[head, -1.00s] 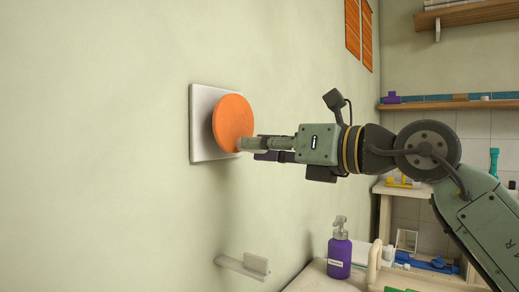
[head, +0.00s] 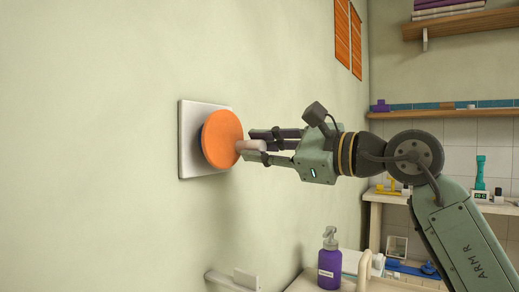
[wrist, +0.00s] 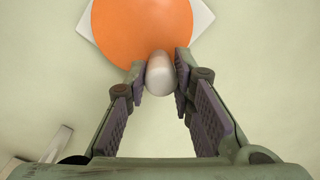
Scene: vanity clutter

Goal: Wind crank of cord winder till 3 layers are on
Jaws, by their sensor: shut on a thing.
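The cord winder shows in the head view as an orange disc (head: 221,138) in front of a white square plate (head: 190,140) on the wall. A pale knob-like crank handle (head: 250,146) sticks out near the disc's right edge. My gripper (head: 262,147) reaches in from the right and is shut on this handle. In the wrist view the handle (wrist: 160,73) sits between the two finger pads, at the lower edge of the orange disc (wrist: 143,28). No cord or layers can be made out in either view.
A small white wall ledge (head: 235,281) is below the winder. A purple pump bottle (head: 330,260) stands on the counter at lower right. A shelf (head: 455,113) runs along the right wall. The wall left of the winder is bare.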

